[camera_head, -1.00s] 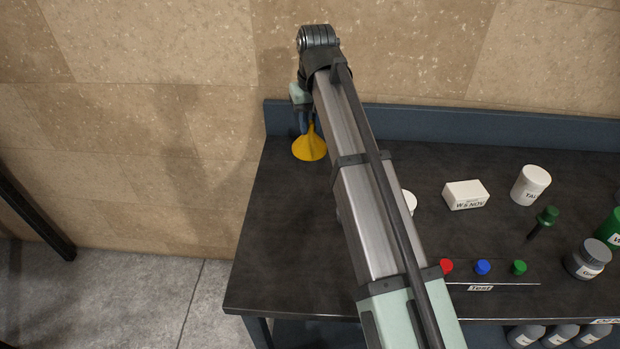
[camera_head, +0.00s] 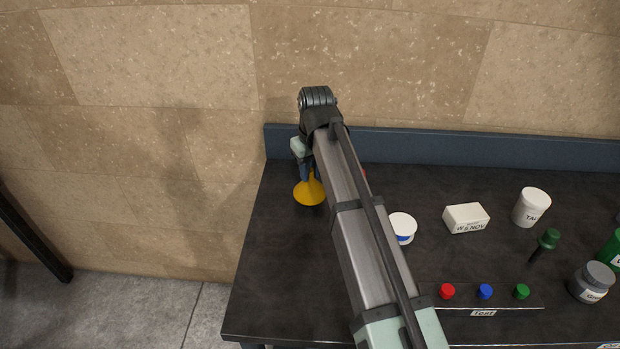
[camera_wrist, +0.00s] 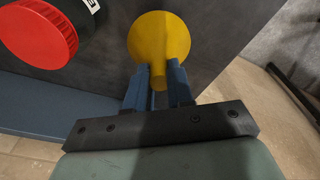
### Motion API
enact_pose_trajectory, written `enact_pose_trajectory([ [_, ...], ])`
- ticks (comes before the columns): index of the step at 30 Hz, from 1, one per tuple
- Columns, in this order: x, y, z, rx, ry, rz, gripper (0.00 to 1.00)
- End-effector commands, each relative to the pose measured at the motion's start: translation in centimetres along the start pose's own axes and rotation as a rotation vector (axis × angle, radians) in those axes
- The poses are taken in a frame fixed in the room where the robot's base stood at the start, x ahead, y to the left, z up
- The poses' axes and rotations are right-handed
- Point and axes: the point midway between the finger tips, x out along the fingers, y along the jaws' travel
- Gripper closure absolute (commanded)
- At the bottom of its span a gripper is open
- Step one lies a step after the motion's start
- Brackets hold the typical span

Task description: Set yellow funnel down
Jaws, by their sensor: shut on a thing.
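The yellow funnel (camera_head: 309,192) is at the back left of the dark bench, wide mouth down and stem up. My gripper (camera_head: 307,172) is above it, shut on its stem. In the wrist view the blue fingers of my gripper (camera_wrist: 159,76) close on the stem of the yellow funnel (camera_wrist: 158,38). The funnel's rim is at or just above the bench top; I cannot tell whether it touches.
A red-capped dark container (camera_wrist: 45,38) stands near the funnel in the wrist view. The bench's left front (camera_head: 270,280) is clear.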

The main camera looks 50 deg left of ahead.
Motion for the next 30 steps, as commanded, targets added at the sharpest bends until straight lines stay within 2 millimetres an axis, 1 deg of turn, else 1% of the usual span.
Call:
enact_pose_trajectory([
  [3,1.6,0.0,0.3,0.0,-0.002,-0.001,1.0],
  [6,2.6,0.0,0.4,0.0,-0.001,0.0,1.0],
  [18,3.0,0.0,0.4,0.0,-0.001,0.0,1.0],
  [19,3.1,0.0,0.4,0.0,-0.001,0.0,0.77],
  [27,3.0,0.0,0.4,0.0,0.0,0.0,0.52],
  [30,3.0,0.0,0.4,0.0,0.0,0.0,0.52],
])
